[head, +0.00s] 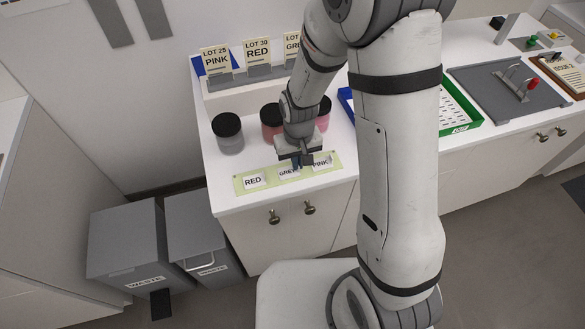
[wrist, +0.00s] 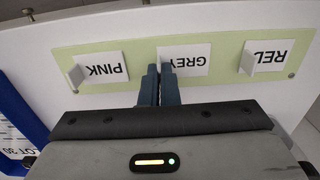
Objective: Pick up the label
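Three white labels with upright tabs lie on a pale green strip (head: 243,187) at the counter's front edge: RED (head: 253,182), GREY (head: 287,173) and PINK (head: 321,163). In the wrist view they appear upside down, with PINK (wrist: 103,69), GREY (wrist: 190,62) and RED (wrist: 268,55). My gripper (wrist: 162,70) points down at the tab end of the GREY label. Its two dark fingers are close together, and they hide most of that tab. I cannot tell whether they press on it. The GREY label appears to lie on the strip.
Dark-lidded jars, grey (head: 229,135) and red (head: 271,124), stand behind the strip, with a pink one (head: 323,113) partly behind my wrist. Lot cards (head: 216,61) stand on a raised shelf. A green tray (head: 461,113) is right of my arm; grey waste bins (head: 127,243) stand below left.

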